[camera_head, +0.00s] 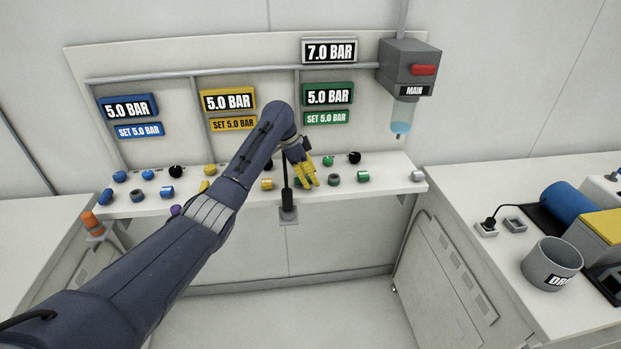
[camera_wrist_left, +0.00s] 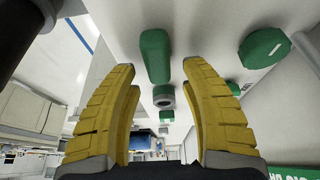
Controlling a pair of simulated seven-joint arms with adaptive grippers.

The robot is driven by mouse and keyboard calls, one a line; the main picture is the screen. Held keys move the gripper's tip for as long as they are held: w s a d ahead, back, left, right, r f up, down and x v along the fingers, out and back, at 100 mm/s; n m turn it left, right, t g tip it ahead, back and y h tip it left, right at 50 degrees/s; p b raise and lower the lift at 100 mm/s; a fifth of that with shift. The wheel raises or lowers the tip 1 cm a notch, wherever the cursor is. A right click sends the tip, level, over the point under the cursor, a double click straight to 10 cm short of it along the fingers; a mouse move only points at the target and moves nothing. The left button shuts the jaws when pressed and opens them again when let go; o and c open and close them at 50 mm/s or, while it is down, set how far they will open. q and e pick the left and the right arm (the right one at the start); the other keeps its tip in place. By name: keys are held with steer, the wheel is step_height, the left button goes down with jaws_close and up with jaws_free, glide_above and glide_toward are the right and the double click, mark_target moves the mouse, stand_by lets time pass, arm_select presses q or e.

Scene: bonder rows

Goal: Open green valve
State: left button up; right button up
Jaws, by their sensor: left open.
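The green valve appears to be the long green handle (camera_wrist_left: 155,55) on the white panel in the left wrist view. It lies ahead of my left gripper (camera_wrist_left: 160,70), between the lines of its two spread yellow fingers. I see no finger closed on it. In the head view my left gripper (camera_head: 308,180) is over the green group on the shelf and hides most of this handle. My right gripper is in neither view.
Close by are a green knob (camera_head: 328,160), a dark ring (camera_head: 333,180), a black knob (camera_head: 354,157) and a green-and-silver cylinder (camera_head: 362,177). Blue and yellow groups sit further left. A black post (camera_head: 287,190) stands at the shelf front. A MAIN box (camera_head: 408,62) hangs right.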

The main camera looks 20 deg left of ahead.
arm_select(q)
steer(key=shift+d+f, duration=0.15)
steer(key=shift+f, duration=0.1)
steer(key=shift+c, duration=0.4)
jaws_close()
